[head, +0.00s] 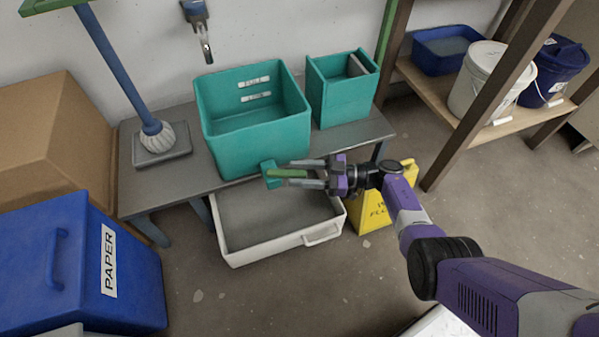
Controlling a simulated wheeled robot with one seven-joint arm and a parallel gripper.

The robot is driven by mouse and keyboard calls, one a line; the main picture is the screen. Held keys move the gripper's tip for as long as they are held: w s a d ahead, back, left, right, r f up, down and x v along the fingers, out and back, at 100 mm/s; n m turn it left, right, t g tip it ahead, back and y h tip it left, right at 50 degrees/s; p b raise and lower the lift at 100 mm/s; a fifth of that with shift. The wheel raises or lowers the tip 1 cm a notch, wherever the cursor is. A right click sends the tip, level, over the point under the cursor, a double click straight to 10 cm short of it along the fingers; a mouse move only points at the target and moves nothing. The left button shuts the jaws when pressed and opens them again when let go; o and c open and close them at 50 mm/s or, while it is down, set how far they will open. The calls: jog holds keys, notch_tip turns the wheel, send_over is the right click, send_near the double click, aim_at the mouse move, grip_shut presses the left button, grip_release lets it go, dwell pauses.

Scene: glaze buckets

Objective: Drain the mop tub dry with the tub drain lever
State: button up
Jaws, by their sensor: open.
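The teal mop tub (236,152) stands on a grey bench. Two small white labels are on its inner back wall; I cannot tell whether water lies in it. The tub drain lever (287,173) is a green bar at a teal block (269,177) low on the tub's front right. My gripper (305,174) is open at the lever, its fingers pointing left along the bar. I cannot tell whether they touch it. Below, a white basin (278,248) with a grey inside stands on the floor.
A smaller teal bin (342,100) and a mop (152,137) on a grey base flank the tub on the grey bench (183,185). A yellow floor sign (368,216) stands behind my arm. A blue paper bin (70,265) is left; buckets (478,80) fill a shelf right.

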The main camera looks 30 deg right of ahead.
jog(key=shift+d+r, duration=0.1)
jog(key=v, duration=0.7)
jog(key=shift+s+d+p, duration=0.25)
jog(key=shift+p, duration=0.2)
